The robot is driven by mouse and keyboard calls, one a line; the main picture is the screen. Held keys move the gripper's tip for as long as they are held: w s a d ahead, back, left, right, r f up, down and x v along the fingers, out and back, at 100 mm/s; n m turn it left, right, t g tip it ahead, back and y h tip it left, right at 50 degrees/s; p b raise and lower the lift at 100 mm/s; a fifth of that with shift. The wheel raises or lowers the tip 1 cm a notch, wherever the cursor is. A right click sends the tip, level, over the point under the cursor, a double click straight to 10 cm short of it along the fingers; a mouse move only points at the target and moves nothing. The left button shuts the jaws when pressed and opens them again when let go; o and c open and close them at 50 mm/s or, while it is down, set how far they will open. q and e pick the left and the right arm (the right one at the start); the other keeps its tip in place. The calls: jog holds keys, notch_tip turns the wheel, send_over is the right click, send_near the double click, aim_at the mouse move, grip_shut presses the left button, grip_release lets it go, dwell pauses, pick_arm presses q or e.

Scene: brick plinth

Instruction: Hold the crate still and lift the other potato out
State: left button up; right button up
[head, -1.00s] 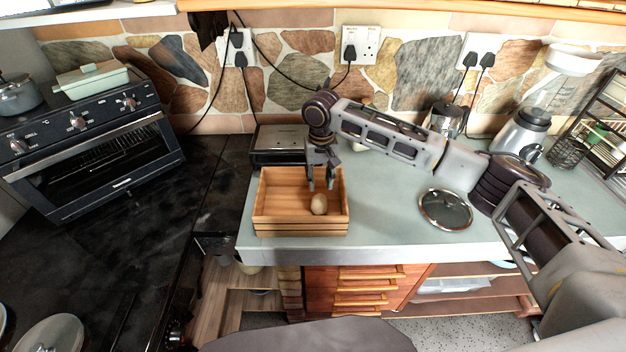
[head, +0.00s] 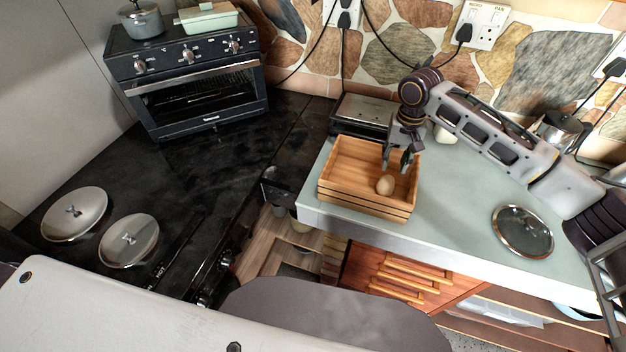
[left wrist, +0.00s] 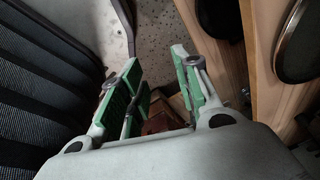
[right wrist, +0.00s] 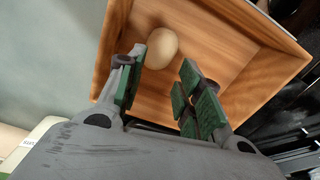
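The wooden crate (head: 362,206) stands on the pale worktop near its front left corner. One potato (head: 385,185) lies inside, towards the crate's front right; it also shows in the right wrist view (right wrist: 162,47). My right gripper (head: 397,166) points down into the crate, just above and behind the potato. Its fingers are apart with nothing between them, and the potato lies just past the fingertips in the right wrist view. My left gripper (left wrist: 155,80) is open and empty, away from the crate and over the floor; it is outside the head view.
A flat appliance (head: 362,117) stands right behind the crate. A glass lid (head: 522,232) lies on the worktop to the right. A pale object (head: 444,134), partly hidden by my right arm, is behind. The black hob (head: 180,200) and oven (head: 190,85) are left.

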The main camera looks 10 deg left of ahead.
pick_arm(q)
jog(key=w+d+r+n+t+h, duration=0.1)
jog(key=w+d+r, duration=0.2)
jog(key=w+r, duration=0.25)
jog(key=w+d+r+n+t, duration=0.1)
jog(key=w+d+r, duration=0.3)
jog(key=w, duration=0.2)
jog(key=n+t+h, duration=0.1)
jog(key=t, duration=0.8)
send_near(328, 161)
jog(key=v, duration=0.3)
jog(key=shift+s+a+r, duration=0.2)
jog(key=shift+a+r, duration=0.05)
jog(key=shift+r, duration=0.1)
jog(key=shift+w+f+g, duration=0.1)
jog(key=shift+w+g, duration=0.05)
jog(key=shift+g, duration=0.15)
jog(key=shift+x, duration=6.75)
jog(key=shift+d, duration=0.15)
grip_shut()
